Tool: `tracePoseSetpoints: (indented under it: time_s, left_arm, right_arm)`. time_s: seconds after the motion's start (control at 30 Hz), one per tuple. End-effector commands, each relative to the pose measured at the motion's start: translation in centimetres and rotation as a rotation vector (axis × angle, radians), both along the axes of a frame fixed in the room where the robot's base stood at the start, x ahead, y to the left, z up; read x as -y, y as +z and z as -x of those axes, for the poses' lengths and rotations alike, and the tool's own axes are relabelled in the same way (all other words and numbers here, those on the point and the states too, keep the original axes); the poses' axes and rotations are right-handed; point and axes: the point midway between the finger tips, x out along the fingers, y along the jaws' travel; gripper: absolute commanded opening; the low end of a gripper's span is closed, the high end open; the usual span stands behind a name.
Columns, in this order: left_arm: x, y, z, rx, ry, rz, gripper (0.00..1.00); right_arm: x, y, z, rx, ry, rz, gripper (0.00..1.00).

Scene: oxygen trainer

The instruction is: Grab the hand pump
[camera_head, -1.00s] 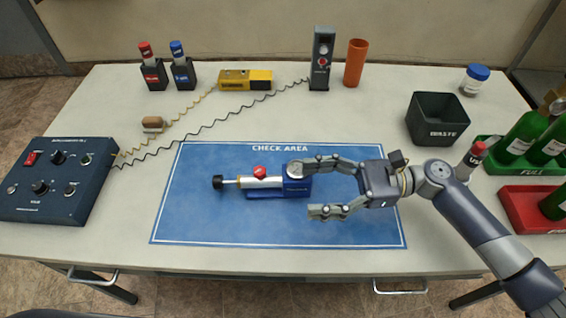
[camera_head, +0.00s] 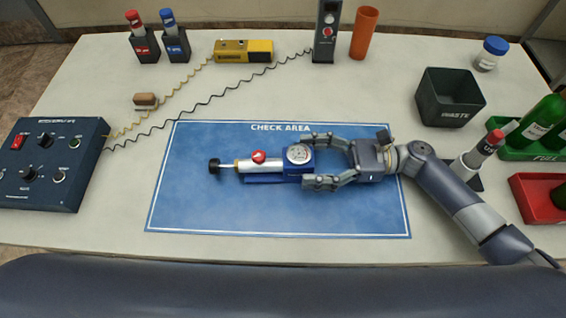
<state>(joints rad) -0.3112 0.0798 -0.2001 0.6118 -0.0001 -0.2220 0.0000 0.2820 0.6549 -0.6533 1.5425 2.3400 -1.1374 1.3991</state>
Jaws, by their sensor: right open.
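The hand pump (camera_head: 262,165) lies on the blue check area mat (camera_head: 220,212), with its black plunger knob to the left, a red knob on its white barrel, and a blue body with a round gauge at the right end. My right gripper (camera_head: 311,160) comes from the right and is open, with one finger above and one below the blue gauge end in the picture. The fingertips are close beside the pump body; whether they touch it I cannot tell. My left gripper is not in view.
A control box (camera_head: 52,160) stands at the left. A black waste bin (camera_head: 448,98) is at the right, near a green tray (camera_head: 520,150) and a red tray (camera_head: 535,200) with bottles. A yellow device (camera_head: 243,52) lies at the back. The mat's lower part is clear.

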Motion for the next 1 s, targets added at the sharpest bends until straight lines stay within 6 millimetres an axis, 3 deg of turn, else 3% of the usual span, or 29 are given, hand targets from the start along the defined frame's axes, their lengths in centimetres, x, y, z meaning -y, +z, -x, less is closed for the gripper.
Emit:
tracePoseSetpoints:
  time_s: [0.23, 0.43, 0.7, 1.0]
  left_arm:
    - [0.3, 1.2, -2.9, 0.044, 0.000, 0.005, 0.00]
    - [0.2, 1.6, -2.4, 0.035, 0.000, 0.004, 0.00]
    - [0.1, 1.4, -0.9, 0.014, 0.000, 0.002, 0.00]
    - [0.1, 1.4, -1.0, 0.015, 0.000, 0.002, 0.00]
  right_arm:
    - [-3.7, 0.3, 0.2, 0.001, 0.003, -0.002, 0.70]
    - [-5.9, 0.2, 0.3, 0.002, -0.001, 0.001, 0.70]
    - [-6.2, 0.1, 0.3, 0.002, -0.001, 0.001, 0.70]
    - [-6.2, 0.1, 0.3, 0.002, -0.001, 0.001, 0.02]
